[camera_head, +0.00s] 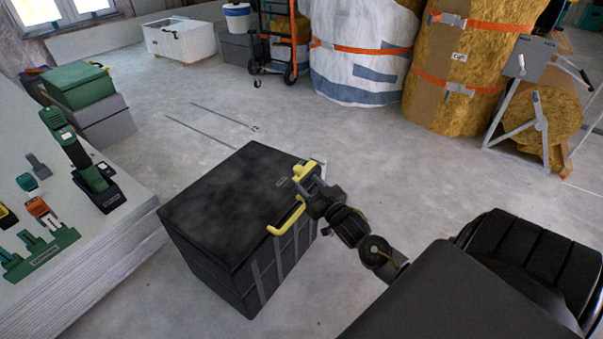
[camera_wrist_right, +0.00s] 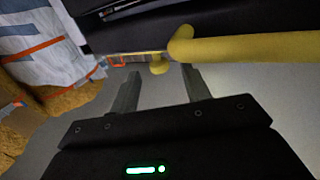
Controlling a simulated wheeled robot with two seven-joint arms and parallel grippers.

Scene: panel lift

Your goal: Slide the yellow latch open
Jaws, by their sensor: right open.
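A black box (camera_head: 235,205) stands on the floor in the middle of the head view with its lid down. A small yellow latch piece (camera_head: 303,172) is at the lid's right edge. A yellow bar handle (camera_head: 287,219) sticks out from the same side, nearer the front. My right gripper (camera_head: 314,190) is beside that side, close to the latch piece. In the right wrist view the fingers (camera_wrist_right: 160,88) are apart and empty. A yellow knob (camera_wrist_right: 159,68) shows between and beyond their tips, and the yellow bar (camera_wrist_right: 245,49) crosses above at right. Contact cannot be told. My left gripper is out of view.
A stack of white panels (camera_head: 110,262) with tools on it stands at the left. Green and grey cases (camera_head: 85,95) are behind it. Large wrapped rolls (camera_head: 360,55) and a hand truck (camera_head: 285,40) stand at the back. The floor behind the box is mostly clear.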

